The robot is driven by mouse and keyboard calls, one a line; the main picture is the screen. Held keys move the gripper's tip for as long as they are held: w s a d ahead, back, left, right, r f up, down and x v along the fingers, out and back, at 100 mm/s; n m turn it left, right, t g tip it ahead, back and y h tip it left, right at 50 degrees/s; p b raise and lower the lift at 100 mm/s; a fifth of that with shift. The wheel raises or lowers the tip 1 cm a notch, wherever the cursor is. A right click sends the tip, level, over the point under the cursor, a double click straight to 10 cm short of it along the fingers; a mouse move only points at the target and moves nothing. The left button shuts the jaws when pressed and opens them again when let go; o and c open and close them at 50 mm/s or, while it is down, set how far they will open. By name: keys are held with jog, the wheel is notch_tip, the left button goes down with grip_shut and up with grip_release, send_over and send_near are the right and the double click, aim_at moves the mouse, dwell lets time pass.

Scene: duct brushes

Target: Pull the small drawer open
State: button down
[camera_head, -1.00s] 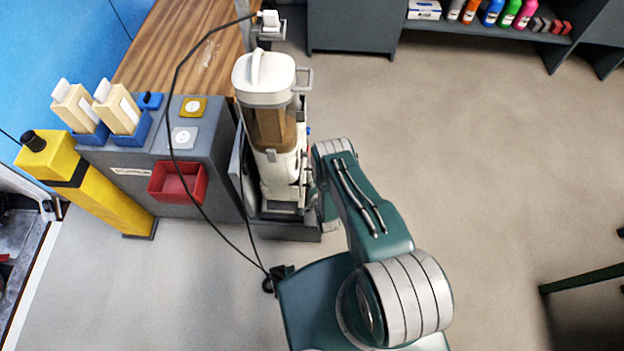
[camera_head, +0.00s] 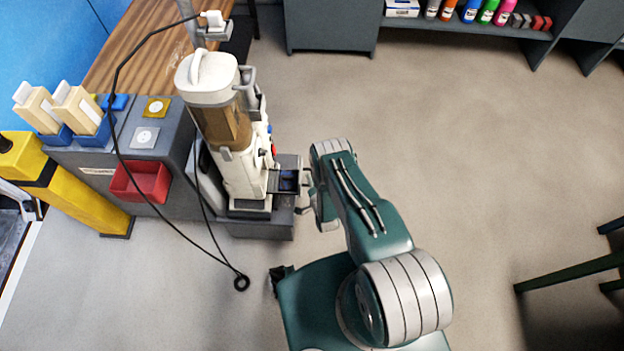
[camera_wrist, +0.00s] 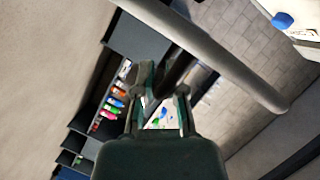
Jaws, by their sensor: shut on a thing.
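The small drawer (camera_head: 289,179) is in the head view, standing out from the right side of a white and brown upright machine (camera_head: 228,140) on a grey base. Its top is open and something blue shows inside. My gripper (camera_head: 306,189) is at the drawer's right, outer end, partly hidden by my green arm. In the wrist view my gripper's fingers (camera_wrist: 160,96) are close around a dark part, which I take for the drawer's handle. The grip itself is hard to make out.
A black cord hangs in front of the machine. A shelf with bottles (camera_head: 470,12) is at the back. Floor to the right is clear up to a dark green frame (camera_head: 575,270).

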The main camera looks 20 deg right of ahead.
jog(key=shift+d, duration=0.2)
jog(key=shift+a, duration=0.15)
jog(key=c, duration=0.7)
grip_release()
jog(key=shift+a, duration=0.2)
jog(key=shift+d, duration=0.2)
jog(key=shift+d, duration=0.15)
jog(key=v, duration=1.2)
jog(key=shift+f, duration=0.1)
